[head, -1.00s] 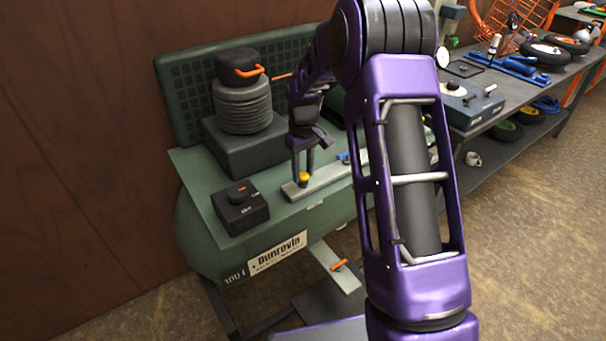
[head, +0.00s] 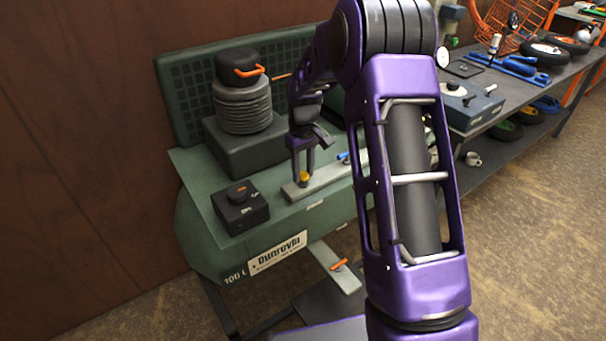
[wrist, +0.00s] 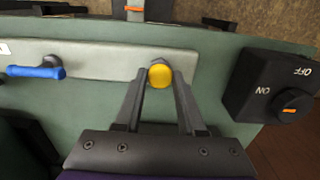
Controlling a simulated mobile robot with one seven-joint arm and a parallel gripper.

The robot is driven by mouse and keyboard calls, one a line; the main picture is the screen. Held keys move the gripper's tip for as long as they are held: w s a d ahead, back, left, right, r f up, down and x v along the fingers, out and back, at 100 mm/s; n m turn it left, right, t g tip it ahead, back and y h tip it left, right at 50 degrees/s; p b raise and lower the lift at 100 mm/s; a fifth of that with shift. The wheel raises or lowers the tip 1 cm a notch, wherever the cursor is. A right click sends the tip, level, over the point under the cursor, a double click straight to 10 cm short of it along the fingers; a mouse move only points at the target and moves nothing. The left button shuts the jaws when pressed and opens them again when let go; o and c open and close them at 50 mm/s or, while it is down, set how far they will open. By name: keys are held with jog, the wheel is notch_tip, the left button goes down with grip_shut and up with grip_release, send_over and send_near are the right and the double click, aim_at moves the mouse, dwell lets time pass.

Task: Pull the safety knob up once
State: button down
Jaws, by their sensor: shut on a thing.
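The safety knob is the small yellow knob (head: 304,177) on the grey metal bar on top of the green machine. It also shows in the wrist view (wrist: 160,75) as a round yellow cap, with a metal fitting just beyond it. My gripper (head: 304,174) points down at the knob from above. In the wrist view its two fingers (wrist: 160,84) close on the knob's sides, one on the left and one on the right. The fingers hide part of the knob's sides and the base below it.
A black switch box (head: 240,207) with an orange dial, marked ON and OFF, stands beside the bar. A blue-handled lever (wrist: 36,71) lies along the bar. A ribbed grey cylinder (head: 242,106) with a black cap stands behind. A workbench (head: 490,118) with parts is at right.

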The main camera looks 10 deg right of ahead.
jog(key=shift+r+p, duration=0.3)
jog(key=shift+r, duration=0.15)
dwell(0.3)
dwell(0.5)
jog(key=shift+c, duration=2.4)
grip_release()
jog(key=shift+f, duration=0.1)
jog(key=shift+r+p, duration=1.8)
jog(key=shift+r, duration=1.1)
notch_tip(320, 180, up, 2)
jog(key=shift+r, duration=0.15)
